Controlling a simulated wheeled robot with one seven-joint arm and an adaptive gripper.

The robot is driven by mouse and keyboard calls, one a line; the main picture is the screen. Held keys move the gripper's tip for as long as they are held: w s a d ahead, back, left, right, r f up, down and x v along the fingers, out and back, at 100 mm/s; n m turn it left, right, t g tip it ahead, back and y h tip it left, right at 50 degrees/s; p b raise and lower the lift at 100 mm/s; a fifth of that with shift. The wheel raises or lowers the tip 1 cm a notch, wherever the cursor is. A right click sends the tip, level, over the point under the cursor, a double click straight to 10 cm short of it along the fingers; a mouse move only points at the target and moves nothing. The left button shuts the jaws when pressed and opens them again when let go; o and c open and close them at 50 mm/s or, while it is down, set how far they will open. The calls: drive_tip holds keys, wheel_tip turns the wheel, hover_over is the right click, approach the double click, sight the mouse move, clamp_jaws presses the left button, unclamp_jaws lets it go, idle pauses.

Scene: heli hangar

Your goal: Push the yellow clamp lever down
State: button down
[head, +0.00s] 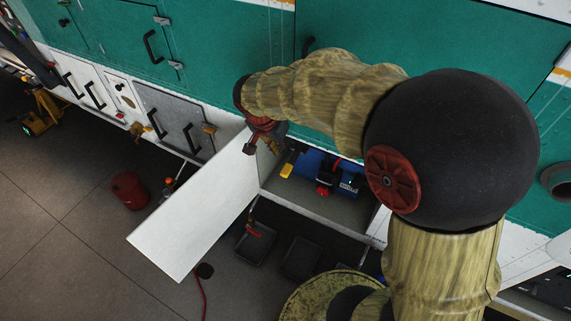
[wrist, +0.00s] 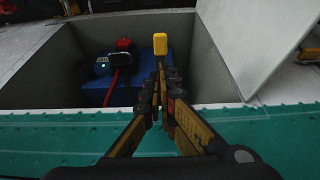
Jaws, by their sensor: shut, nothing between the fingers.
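The yellow clamp lever (head: 286,170) shows at the left of the open compartment in the head view. In the wrist view its yellow end (wrist: 160,44) stands just beyond my fingertips, with a narrow stem running back toward them. My gripper (head: 268,145) is at the compartment's opening, partly hidden by my arm in the head view. In the wrist view my gripper (wrist: 162,85) has its fingers shut with nothing held. I cannot tell whether the fingertips touch the lever; its lower part is hidden behind them.
The compartment holds a blue block (head: 312,161) and a black device (wrist: 102,66) with red parts. A white door panel (head: 195,207) hangs open beside the compartment. Black trays (head: 255,243) and a red can (head: 128,189) are on the floor. The teal body wall (head: 225,95) rises above.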

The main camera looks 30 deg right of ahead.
sight(287, 168)
drive_tip(key=shift+f, duration=0.1)
drive_tip(key=x, duration=1.3)
drive_tip(key=shift+s+a+f, duration=0.1)
drive_tip(key=shift+s+f, duration=0.05)
drive_tip(key=shift+f, duration=0.3)
drive_tip(key=shift+f+b, duration=0.2)
drive_tip(key=shift+b, duration=0.35)
